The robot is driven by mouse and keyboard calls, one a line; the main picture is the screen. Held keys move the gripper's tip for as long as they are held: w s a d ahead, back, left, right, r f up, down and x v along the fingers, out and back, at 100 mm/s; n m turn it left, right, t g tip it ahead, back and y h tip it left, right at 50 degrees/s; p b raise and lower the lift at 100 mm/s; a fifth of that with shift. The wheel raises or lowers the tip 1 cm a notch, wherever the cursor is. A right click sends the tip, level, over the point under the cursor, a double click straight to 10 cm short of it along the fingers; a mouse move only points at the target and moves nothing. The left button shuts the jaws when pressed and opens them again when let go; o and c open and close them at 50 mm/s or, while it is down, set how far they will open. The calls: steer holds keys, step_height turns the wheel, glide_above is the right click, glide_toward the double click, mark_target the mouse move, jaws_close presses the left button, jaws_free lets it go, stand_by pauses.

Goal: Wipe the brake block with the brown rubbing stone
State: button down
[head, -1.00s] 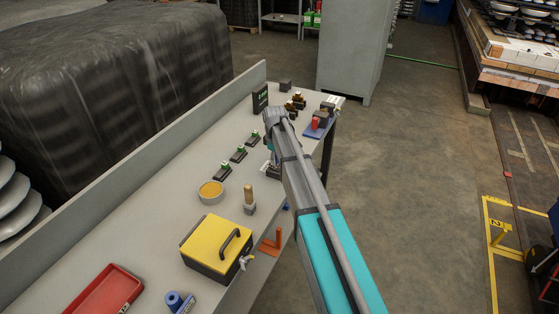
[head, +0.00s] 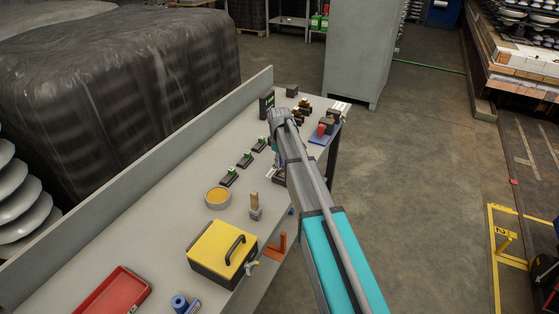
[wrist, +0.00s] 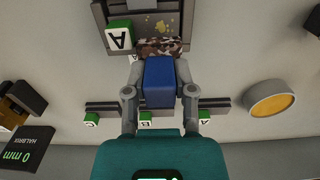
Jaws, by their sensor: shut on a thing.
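In the wrist view my gripper (wrist: 160,92) is shut on a blue block (wrist: 160,82). A brown, mottled piece (wrist: 160,46) sits at the block's far end, which looks like the rubbing stone on its blue holder. Just beyond it is a dark grey block with yellowish specks (wrist: 160,20), likely the brake block, in a grey frame. The brown face is at its edge; I cannot tell whether they touch. A green-and-white cube marked A (wrist: 120,37) stands beside it.
Three small green-marked stands (head: 245,160) line the bench (head: 165,228). Near them are a yellow-filled dish (head: 218,197), a wooden-handled brush (head: 254,205), a yellow-lidded box (head: 222,248) and a red tray (head: 112,295). A black display (head: 267,104) stands at the far end.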

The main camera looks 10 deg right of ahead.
steer(key=shift+r+p, duration=1.5)
steer(key=shift+r, duration=0.25)
steer(key=shift+r+p, duration=1.5)
steer(key=shift+r, duration=0.05)
steer(key=shift+f+b, duration=0.35)
steer(key=shift+f, duration=0.05)
steer(key=shift+f, duration=0.25)
steer(key=shift+w+a, duration=0.1)
steer(key=shift+a, duration=0.05)
steer(key=shift+f+b, duration=0.1)
steer(key=shift+b, duration=0.3)
